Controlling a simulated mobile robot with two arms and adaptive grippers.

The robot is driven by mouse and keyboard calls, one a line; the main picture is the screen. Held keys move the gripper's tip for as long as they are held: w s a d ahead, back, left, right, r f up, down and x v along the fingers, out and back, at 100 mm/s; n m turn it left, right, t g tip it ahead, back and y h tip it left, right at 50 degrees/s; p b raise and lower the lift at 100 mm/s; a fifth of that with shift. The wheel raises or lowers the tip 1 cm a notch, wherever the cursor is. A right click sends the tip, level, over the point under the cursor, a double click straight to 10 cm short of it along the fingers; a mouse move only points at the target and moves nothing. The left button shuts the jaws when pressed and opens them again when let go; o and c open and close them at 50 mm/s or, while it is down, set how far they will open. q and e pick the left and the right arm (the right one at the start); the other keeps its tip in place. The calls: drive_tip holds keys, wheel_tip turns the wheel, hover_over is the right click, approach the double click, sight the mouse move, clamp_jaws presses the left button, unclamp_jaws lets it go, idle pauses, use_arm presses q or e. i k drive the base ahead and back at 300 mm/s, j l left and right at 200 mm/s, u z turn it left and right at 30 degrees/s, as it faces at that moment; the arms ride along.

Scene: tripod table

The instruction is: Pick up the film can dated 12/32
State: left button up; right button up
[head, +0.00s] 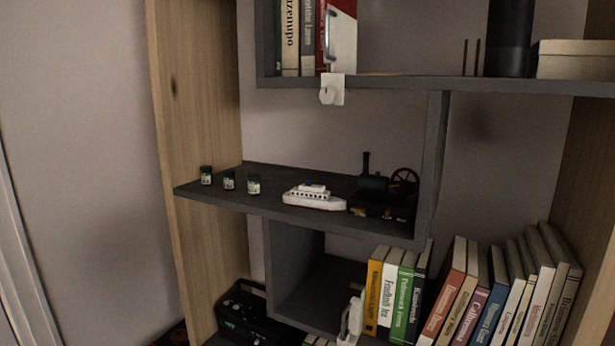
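Three small film cans with dark lids and pale labels stand upright in a row at the left end of the dark middle shelf (240,204) in the head view. They are the left can (206,176), the middle can (229,181) and the right can (253,185). The dates on their labels are too small to read, so I cannot tell which one is dated 12/32. Neither of my grippers can be clearly made out. A white mechanical-looking piece (350,322) at the bottom edge is partly cut off, and I cannot tell what it is.
A white and red toy ship (314,198) and a dark model steam engine (385,196) stand right of the cans. A wooden side panel (200,90) rises behind the left end.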

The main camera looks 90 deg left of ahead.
sight(228, 175)
drive_tip(key=u, duration=3.2)
drive_tip(key=i+j+z, duration=0.15)
drive_tip(key=j, duration=0.2)
drive_tip(key=i+j+z, duration=0.1)
drive_tip(key=j, duration=0.25)
drive_tip(key=i+j+z, duration=0.15)
drive_tip(key=j, duration=0.2)
